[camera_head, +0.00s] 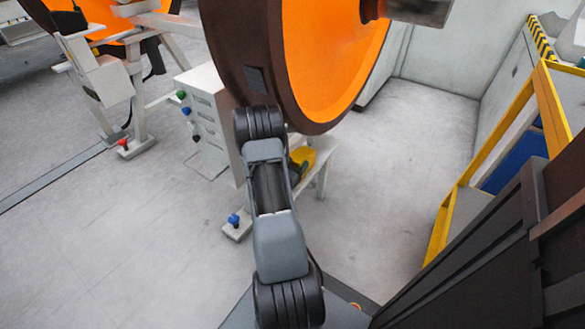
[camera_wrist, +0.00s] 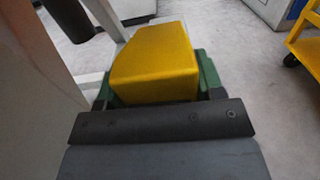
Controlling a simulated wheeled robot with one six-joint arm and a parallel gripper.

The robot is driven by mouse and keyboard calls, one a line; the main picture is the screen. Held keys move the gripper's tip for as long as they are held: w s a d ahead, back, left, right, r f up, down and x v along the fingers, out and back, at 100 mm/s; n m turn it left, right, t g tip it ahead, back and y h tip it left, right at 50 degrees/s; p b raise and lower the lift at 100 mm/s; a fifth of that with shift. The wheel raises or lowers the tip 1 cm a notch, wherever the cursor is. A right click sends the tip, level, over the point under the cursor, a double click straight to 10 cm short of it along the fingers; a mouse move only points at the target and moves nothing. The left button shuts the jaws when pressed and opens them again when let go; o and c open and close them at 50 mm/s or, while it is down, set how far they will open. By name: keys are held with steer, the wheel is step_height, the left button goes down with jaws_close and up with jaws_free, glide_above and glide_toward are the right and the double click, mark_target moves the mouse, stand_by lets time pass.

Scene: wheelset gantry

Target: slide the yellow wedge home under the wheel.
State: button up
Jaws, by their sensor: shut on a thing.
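The yellow wedge (camera_wrist: 155,62) fills the middle of the wrist view, with green pieces along both sides. My gripper (camera_wrist: 156,92) is shut on it; the dark gripper body covers the wedge's near end. In the head view a small part of the wedge (camera_head: 306,157) shows to the right of my arm, below the rim of the large wheel. The wheel (camera_head: 330,60) has an orange face and a dark brown rim. My arm hides most of the wedge and my gripper there. I cannot tell whether the wedge touches the wheel.
A pale stand (camera_head: 318,180) is below the wheel, partly behind my arm. A light grey cabinet (camera_head: 205,120) with coloured knobs is left of my arm. A yellow-framed structure (camera_head: 490,150) is at the right. Open floor (camera_head: 400,170) lies between the stand and that structure.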

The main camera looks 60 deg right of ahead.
steer(key=shift+d+b, duration=0.35)
steer(key=shift+d, duration=1.5)
steer(key=shift+d, duration=0.1)
steer(key=o, duration=1.3)
steer(key=shift+f, duration=0.1)
steer(key=a+p, duration=0.3)
steer(key=a, duration=1)
steer(key=shift+a, duration=0.45)
